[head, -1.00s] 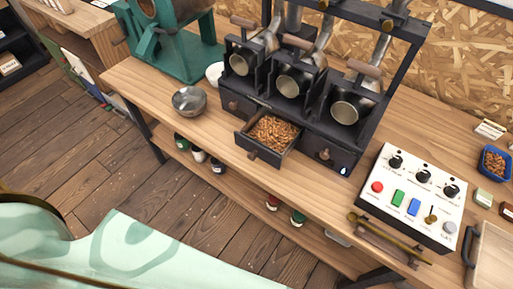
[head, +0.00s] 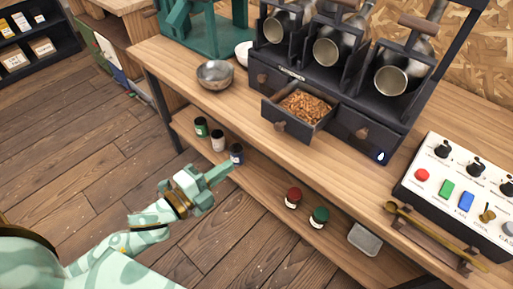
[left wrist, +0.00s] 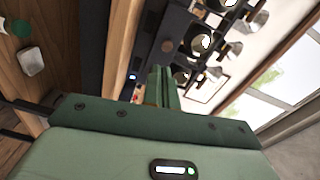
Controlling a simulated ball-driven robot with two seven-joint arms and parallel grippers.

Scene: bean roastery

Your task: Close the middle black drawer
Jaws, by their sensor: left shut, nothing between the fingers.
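The middle black drawer (head: 289,123) is pulled out from the black roaster unit (head: 345,128) and holds brown beans or pellets (head: 305,105). The drawers on its left and right look shut. My left gripper (head: 222,172) is shut and empty, in front of the bench, left of and nearer to me than the drawer, apart from it. In the left wrist view the shut green fingers (left wrist: 160,80) point toward the dark unit, which is seen tilted. My right gripper is not in view.
A metal bowl (head: 215,75) stands on the wooden bench (head: 180,62) left of the drawer. A white control panel (head: 462,190) and a brass-coloured tool (head: 430,235) lie to the right. Several small jars and a grey tin (head: 365,239) are on the lower shelf.

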